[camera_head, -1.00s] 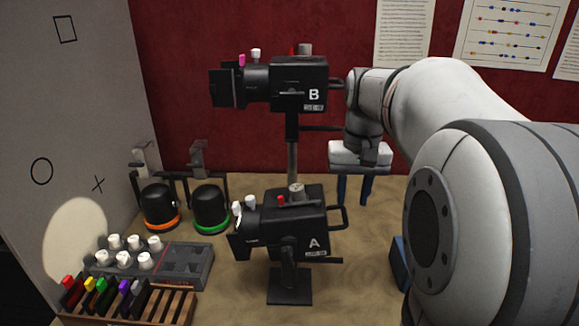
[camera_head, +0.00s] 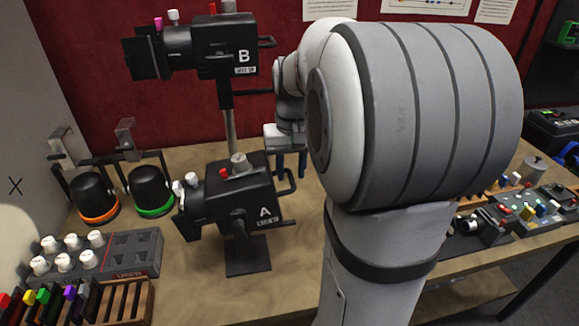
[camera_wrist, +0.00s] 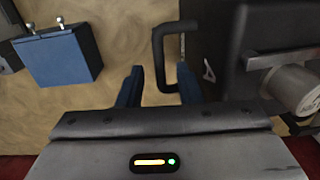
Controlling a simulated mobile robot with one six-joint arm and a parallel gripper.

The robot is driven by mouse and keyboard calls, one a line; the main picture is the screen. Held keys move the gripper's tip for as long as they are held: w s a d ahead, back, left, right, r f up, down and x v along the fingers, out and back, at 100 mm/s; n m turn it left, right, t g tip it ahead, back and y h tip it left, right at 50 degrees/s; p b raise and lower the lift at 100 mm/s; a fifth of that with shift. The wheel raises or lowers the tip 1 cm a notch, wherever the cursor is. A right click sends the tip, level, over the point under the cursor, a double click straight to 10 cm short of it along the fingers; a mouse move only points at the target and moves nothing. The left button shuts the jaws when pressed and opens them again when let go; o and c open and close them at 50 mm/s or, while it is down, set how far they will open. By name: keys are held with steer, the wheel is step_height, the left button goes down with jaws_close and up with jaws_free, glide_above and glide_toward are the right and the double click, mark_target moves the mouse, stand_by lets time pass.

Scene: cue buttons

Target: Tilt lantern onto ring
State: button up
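Lantern A (camera_head: 232,200), a black lamp on a stand, is at the middle of the table. Lantern B (camera_head: 195,52) is above and behind it on a pole. My gripper (camera_head: 291,163) points down by the rear handle (camera_head: 291,183) of lantern A. In the wrist view, my gripper (camera_wrist: 160,88) is open, its blue fingers apart. The dark handle loop (camera_wrist: 157,50) shows between and beyond the fingertips; I cannot tell whether they touch it. A pale light patch (camera_head: 12,245) lies at the left edge. The ring is out of view now.
Two black domed lamps, orange-rimmed (camera_head: 94,195) and green-rimmed (camera_head: 150,188), stand at the left rear. A knob tray (camera_head: 135,255) and a wooden rack (camera_head: 122,300) are front left. A blue box (camera_wrist: 62,58) shows beside my gripper. Control panels (camera_head: 525,212) are at right.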

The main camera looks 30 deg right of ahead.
steer(key=shift+c, duration=0.2)
jaws_close()
stand_by(0.3)
